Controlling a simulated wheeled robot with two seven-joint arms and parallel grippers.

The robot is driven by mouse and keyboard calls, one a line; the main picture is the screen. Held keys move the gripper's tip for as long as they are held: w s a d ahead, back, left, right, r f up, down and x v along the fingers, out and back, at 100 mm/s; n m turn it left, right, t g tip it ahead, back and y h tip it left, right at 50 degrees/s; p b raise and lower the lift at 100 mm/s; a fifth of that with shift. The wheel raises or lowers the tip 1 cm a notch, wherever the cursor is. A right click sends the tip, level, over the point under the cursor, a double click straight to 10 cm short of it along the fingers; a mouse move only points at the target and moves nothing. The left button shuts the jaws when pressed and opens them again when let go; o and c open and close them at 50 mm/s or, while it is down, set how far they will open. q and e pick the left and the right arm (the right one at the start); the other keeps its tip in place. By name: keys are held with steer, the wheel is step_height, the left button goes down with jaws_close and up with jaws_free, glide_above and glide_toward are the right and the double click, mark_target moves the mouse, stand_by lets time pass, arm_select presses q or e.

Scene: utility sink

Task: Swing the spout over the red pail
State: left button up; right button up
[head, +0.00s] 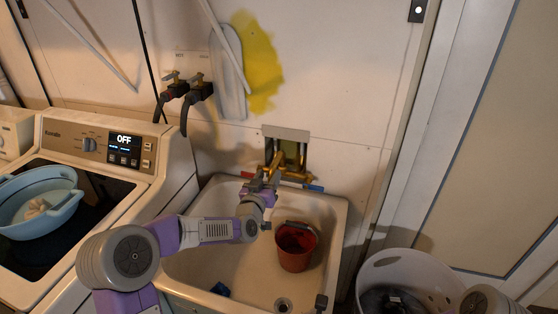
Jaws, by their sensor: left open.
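The brass spout (276,170) comes forward from the wall tap over the back of the sink. My left gripper (262,183) is open at the spout's front end; I cannot tell whether its fingers touch the spout. The gripper hides part of the spout's tip. The red pail (295,256) stands upright in the sink, to the right of and nearer than the spout's end. Its dark handle lies at the back of its rim.
The pale utility sink (335,225) has a drain (283,304) and a small blue object (220,289) on its floor. A washer (170,165) with a blue basin (70,210) stands left. A white laundry basket (415,262) stands right. Hose taps (187,84) are on the wall.

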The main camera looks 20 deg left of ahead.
mark_target(272, 170)
arm_select(q)
steer(key=shift+w+d, duration=0.15)
steer(key=shift+w, duration=3.2)
jaws_close()
